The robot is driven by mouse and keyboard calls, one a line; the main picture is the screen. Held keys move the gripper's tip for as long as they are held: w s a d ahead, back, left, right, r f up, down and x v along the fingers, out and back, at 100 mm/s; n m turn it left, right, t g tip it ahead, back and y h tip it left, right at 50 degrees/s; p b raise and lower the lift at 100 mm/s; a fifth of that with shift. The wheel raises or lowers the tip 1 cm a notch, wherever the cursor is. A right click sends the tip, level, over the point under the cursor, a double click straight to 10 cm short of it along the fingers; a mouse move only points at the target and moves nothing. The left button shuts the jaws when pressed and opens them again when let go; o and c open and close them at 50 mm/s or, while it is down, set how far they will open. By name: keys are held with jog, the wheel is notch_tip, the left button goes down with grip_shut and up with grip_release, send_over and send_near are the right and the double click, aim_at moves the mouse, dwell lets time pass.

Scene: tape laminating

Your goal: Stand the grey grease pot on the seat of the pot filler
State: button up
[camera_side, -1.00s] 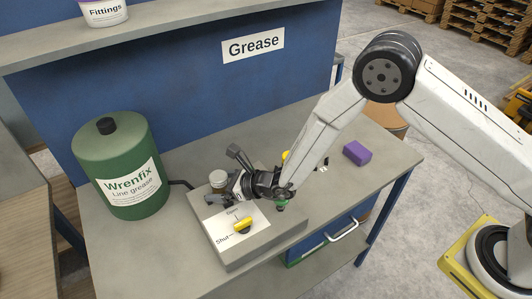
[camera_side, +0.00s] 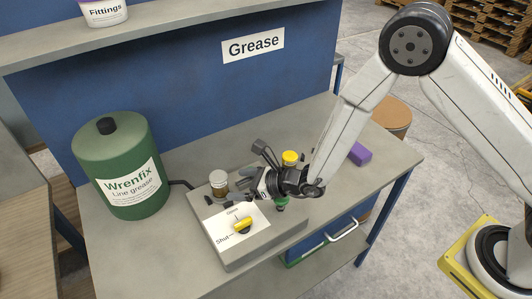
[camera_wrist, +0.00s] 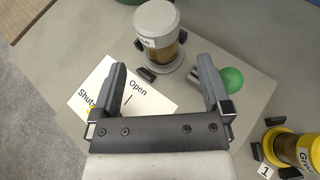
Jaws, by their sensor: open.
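The grey grease pot (camera_side: 219,181), with a grey lid and amber-brown contents, stands upright on the round seat of the pot filler (camera_side: 262,238). The pot also shows in the wrist view (camera_wrist: 158,32), where dark blocks sit around its base and the grey seat rim (camera_wrist: 166,69) shows below it. My gripper (camera_side: 244,180) is open and empty, just right of the pot in the side view. In the wrist view, my two fingers (camera_wrist: 162,75) are spread wide, with the pot ahead of them and apart from them.
The filler has a yellow lever (camera_side: 242,224) by an Open/Shut label and a green knob (camera_wrist: 231,80). A yellow-lidded pot (camera_side: 290,157) stands behind my gripper. A purple block (camera_side: 359,153) lies at right. A green Wrenfix drum (camera_side: 121,168) stands at left.

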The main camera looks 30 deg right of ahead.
jog(key=shift+v, duration=2.8)
jog(key=shift+r, duration=0.1)
jog(key=shift+s+a+r+n+g+y, duration=0.25)
jog(key=shift+s+n+g+y, duration=0.2)
jog(key=shift+n, duration=0.25)
jog(key=s+d+r+n+g+h, duration=0.25)
jog(key=s+d+n+g, duration=0.35)
jog(key=s+n+g, duration=0.5)
jog(key=s+d+r+n+t+h, duration=0.1)
jog(key=d+r+n+t+h, duration=0.1)
jog(key=d+n, duration=0.5)
jog(key=s+d+r+n+t+h, duration=0.1)
jog(key=d+r+n+t+h, duration=0.1)
jog(key=d+n+h, duration=0.3)
jog(key=d+n, duration=0.3)
jog(key=d, duration=0.1)
jog(key=shift+s+r+n, duration=0.2)
jog(key=shift+r+n, duration=0.1)
jog(key=shift+r, duration=0.1)
